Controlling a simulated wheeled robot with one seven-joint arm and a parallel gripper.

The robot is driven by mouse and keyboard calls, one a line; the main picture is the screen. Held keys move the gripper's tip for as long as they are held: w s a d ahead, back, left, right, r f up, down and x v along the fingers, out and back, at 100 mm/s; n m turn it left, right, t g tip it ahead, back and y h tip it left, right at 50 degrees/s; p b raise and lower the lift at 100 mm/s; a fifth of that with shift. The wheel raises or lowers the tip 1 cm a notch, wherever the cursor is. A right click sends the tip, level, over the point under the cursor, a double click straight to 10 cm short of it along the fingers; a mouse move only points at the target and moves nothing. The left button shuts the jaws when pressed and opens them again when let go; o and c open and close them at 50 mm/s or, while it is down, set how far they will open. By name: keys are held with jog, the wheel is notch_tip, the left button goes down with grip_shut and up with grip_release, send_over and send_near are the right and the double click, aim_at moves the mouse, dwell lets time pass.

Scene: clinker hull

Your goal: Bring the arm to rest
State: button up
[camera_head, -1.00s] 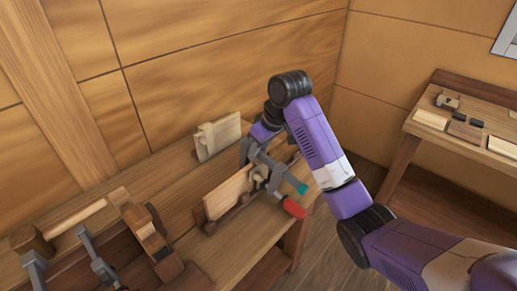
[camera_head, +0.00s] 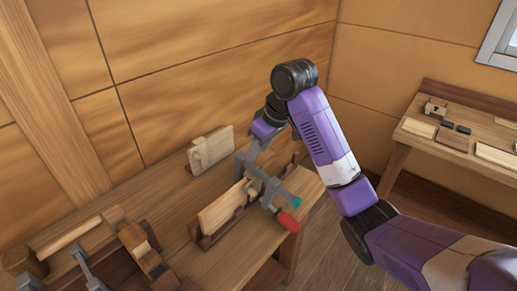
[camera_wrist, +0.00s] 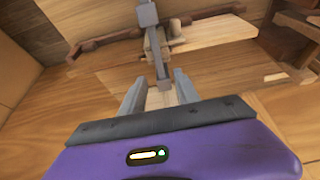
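My gripper (camera_wrist: 158,92) is open in the wrist view, its two grey fingers apart. The end of a grey clamp bar (camera_wrist: 155,50) shows in the gap between the fingertips, with space on both sides. In the head view the clamp (camera_head: 262,180), with a red handle and a teal handle, sits at the upright board (camera_head: 218,212) on the workbench (camera_head: 222,262). My purple arm reaches in from the lower right, bent, with its wrist over the clamp.
A second board piece (camera_head: 210,150) stands near the wall behind the clamp. More clamps and wooden parts (camera_head: 140,245) lie at the bench's left end. A side bench (camera_head: 460,140) with small tools stands at the right.

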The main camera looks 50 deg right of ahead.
dwell(0.3)
jog(key=shift+w+r, duration=0.15)
jog(key=shift+w, duration=0.15)
jog(key=w+a+r+m+t+h, duration=0.25)
jog(key=w+r+t, duration=0.35)
jog(key=w+t, duration=0.3)
jog(key=s+a+f, duration=0.5)
jog(key=s+a, duration=0.2)
jog(key=s, duration=0.8)
jog(key=s+a+f+n+t+y+b, duration=0.1)
jog(key=s+a+f, duration=0.4)
jog(key=s, duration=1)
jog(key=s+a+f+n+y+b, duration=0.1)
jog(key=s+a+f, duration=0.4)
jog(key=s+a, duration=0.5)
jog(key=s, duration=0.6)
